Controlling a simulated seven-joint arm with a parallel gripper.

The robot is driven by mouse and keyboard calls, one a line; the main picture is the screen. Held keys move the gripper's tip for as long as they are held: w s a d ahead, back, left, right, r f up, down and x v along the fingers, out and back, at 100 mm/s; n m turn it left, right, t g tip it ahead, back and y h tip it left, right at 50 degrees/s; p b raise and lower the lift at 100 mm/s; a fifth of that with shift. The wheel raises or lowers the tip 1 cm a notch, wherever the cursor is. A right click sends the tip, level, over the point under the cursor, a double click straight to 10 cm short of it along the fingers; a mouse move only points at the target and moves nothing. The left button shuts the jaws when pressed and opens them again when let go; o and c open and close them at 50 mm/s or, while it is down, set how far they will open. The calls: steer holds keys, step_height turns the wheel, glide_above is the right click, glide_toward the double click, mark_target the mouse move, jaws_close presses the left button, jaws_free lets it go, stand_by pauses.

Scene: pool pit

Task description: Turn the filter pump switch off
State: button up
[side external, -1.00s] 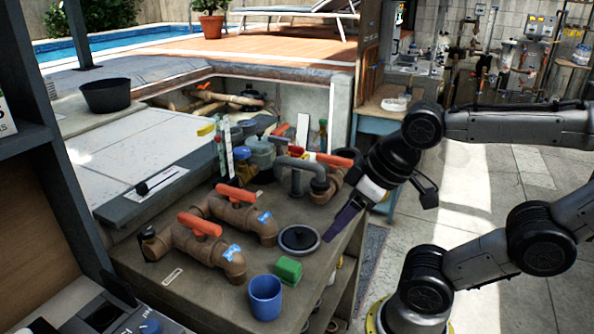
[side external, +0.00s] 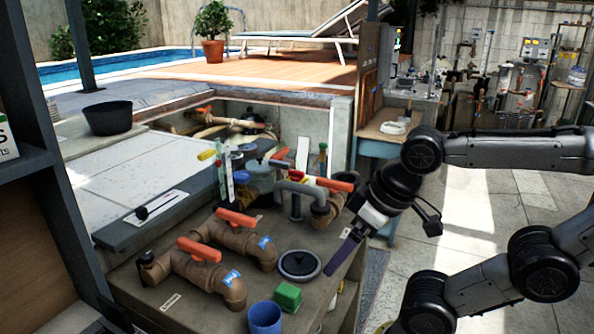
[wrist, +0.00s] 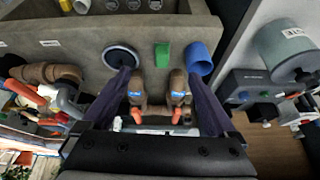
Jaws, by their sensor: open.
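My gripper (side external: 345,255) hangs past the bench's right edge, beside the round black disc, its purple fingers pointing down. In the wrist view my gripper (wrist: 158,74) is open, with the two fingers wide apart and nothing held. A grey control box (wrist: 247,82) with several small coloured controls is at the right of the wrist view, outside the right finger and apart from it. A large grey cylindrical housing (wrist: 285,47) with a white label is beside it. I cannot tell which control is the filter pump switch, nor its position.
The bench (side external: 190,312) carries brown pipes (side external: 215,280) with orange handles, a black disc (side external: 300,265), a green block (side external: 288,296) and a blue cup (side external: 265,317). Pipes and bottles crowd its back.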

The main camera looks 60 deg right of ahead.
steer(key=w+d+r+m+g, duration=0.15)
steer(key=w+r+m, duration=0.3)
steer(key=r, duration=0.45)
steer(key=w+d+r+m, duration=0.3)
steer(key=w+r+m, duration=0.15)
steer(key=r, duration=0.45)
steer(key=w+d+r+m+g, duration=0.2)
steer(key=w+d+r+m, duration=0.2)
steer(key=w+d, duration=0.45)
steer(key=m+g, duration=0.2)
steer(key=m, duration=0.2)
glide_above(296, 175)
step_height(296, 175, down, 10)
steer(key=shift+t, duration=0.25)
steer(key=f, duration=1.3)
steer(key=shift+w+d+f, duration=0.15)
steer(key=shift+d+f, duration=0.15)
steer(key=shift+d, duration=0.1)
